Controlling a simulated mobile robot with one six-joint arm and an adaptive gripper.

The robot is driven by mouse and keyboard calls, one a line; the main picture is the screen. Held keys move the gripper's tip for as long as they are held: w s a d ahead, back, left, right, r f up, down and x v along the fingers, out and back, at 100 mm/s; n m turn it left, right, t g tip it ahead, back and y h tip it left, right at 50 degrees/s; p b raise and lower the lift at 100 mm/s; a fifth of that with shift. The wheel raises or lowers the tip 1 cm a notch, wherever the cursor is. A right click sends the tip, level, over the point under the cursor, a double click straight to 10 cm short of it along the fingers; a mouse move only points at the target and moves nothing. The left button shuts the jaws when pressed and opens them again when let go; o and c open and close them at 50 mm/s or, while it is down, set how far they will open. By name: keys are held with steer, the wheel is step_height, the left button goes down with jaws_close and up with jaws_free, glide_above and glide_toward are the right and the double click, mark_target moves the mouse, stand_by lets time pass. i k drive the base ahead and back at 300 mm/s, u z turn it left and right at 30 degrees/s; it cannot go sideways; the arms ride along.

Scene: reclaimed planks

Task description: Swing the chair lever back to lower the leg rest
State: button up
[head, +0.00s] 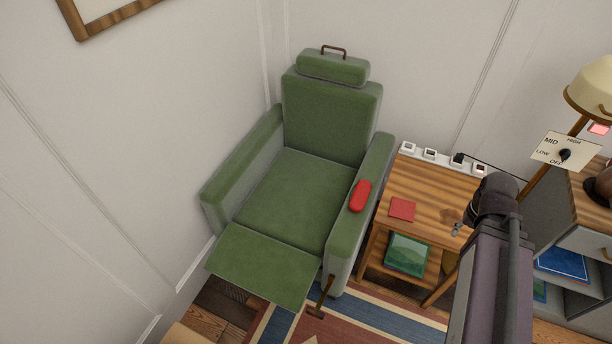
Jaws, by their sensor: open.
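The green recliner chair (300,200) stands against the back wall, with its leg rest (262,266) raised and stuck out in front. The brown lever (323,295) is low on the chair's right side, by the front corner, with its wider end tilted down and forward over the rug. My gripper (458,229) shows only small, partly behind my dark arm, above the wooden side table. It is open, well to the right of the lever and apart from it. No object shows in it.
A red case (360,196) lies on the chair's right armrest. The wooden side table (428,188) beside the chair bears a red square (402,209) and has a green item (407,255) below. A lamp (594,88), dial plate (566,149) and grey cabinet stand right. The striped rug (370,322) looks clear near the lever.

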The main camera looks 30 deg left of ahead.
mark_target(315, 312)
steer(key=u, duration=0.95)
steer(key=k, duration=0.95)
steer(key=z, duration=0.05)
steer(key=i, duration=0.85)
steer(key=u, duration=0.05)
